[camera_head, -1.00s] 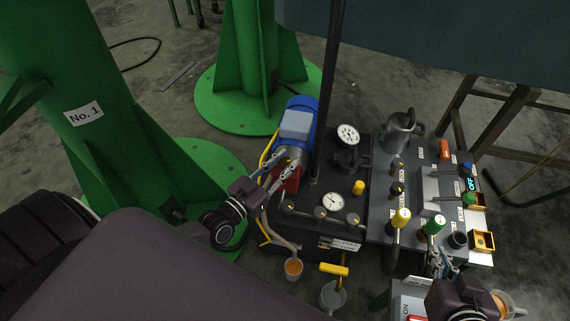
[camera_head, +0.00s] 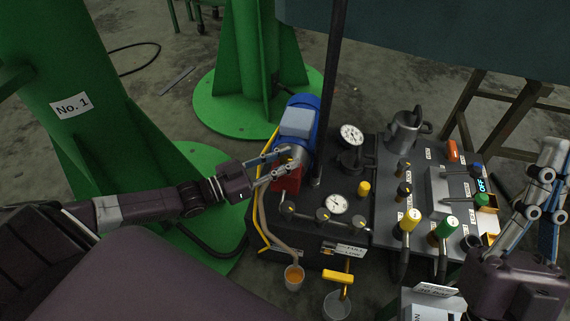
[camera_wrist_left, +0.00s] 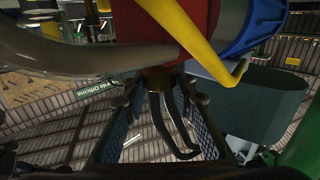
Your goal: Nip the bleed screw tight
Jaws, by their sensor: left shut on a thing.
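My left gripper (camera_head: 290,163) reaches in from the left to the red pump block (camera_head: 286,181) beside the blue motor (camera_head: 299,122). In the left wrist view the left gripper (camera_wrist_left: 162,86) has its fingers on both sides of a small dark red stub (camera_wrist_left: 160,77) under the red block (camera_wrist_left: 188,25). It is shut on this stub, which I take for the bleed screw; the fingers partly cover it. My right gripper (camera_head: 545,190) is raised at the right edge, apart from the panel; whether its fingers are open is unclear.
A yellow bar (camera_wrist_left: 205,48) and a grey hose (camera_wrist_left: 80,55) pass close to the left fingers. A cup of orange liquid (camera_head: 293,278) and a grey cup (camera_head: 337,304) stand in front. Gauges (camera_head: 338,204), yellow and green valve handles (camera_head: 447,226) and a dark post (camera_head: 329,100) crowd the unit.

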